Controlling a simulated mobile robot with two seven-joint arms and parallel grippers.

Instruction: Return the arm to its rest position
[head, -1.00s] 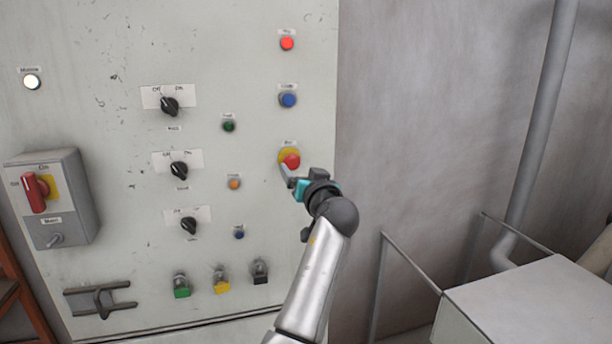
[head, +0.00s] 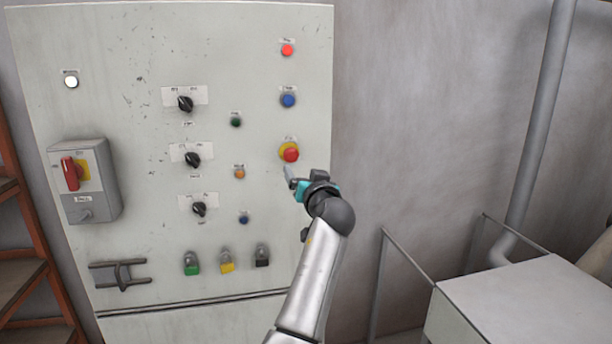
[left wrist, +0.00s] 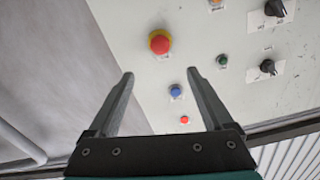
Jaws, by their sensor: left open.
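My left gripper (head: 291,178) is in front of the control panel (head: 145,50), just below the red mushroom button (head: 290,153) with its yellow collar. In the left wrist view its two fingers (left wrist: 158,85) are spread apart with nothing between them. The red mushroom button (left wrist: 159,42) shows there beyond the fingertips, apart from them. My left arm reaches up from the bottom of the head view. My right gripper is in neither view.
The panel carries several black selector knobs (head: 193,160), a blue button (head: 288,100), a red lamp (head: 287,50), padlocks (head: 227,262) and a red-handled switch box (head: 85,180). A grey box-like surface (head: 530,300) and thin rails stand at right. An orange ladder (head: 30,265) is at left.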

